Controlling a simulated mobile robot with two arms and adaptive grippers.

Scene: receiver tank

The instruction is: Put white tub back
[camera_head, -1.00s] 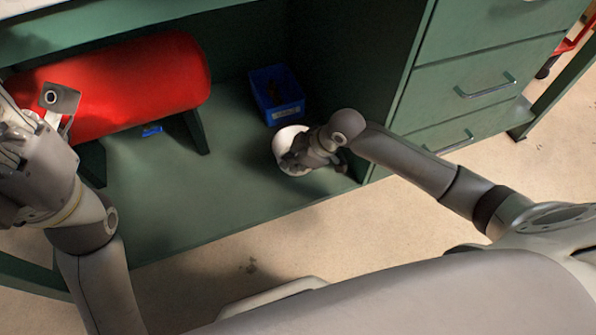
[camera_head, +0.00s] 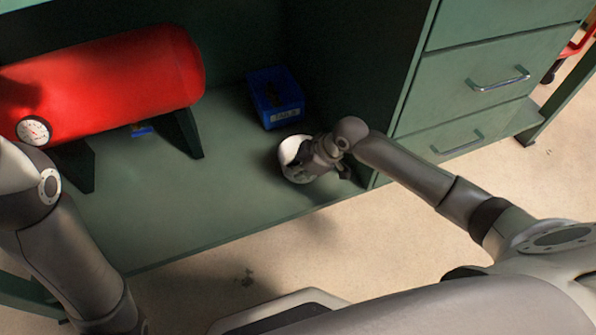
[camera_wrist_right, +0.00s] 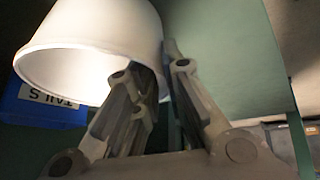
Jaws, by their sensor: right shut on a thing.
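The white tub (camera_head: 291,154) is at the right end of the green lower shelf, in front of the blue bin. My right gripper (camera_head: 322,158) is at the tub's right side and hides part of it. In the right wrist view the tub (camera_wrist_right: 95,45) fills the upper left, and the gripper fingers (camera_wrist_right: 160,85) are closed on its wall, one finger in front of it and one at its right edge. Whether the tub's base touches the shelf is hard to tell. My left arm shows at the left edge, but its gripper is out of view.
A blue labelled bin (camera_head: 275,97) stands behind the tub. A red tank (camera_head: 110,85) with a gauge (camera_head: 34,131) lies on green supports at the left. A green drawer cabinet (camera_head: 470,90) is close on the right. The shelf (camera_head: 215,190) is clear between tank and tub.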

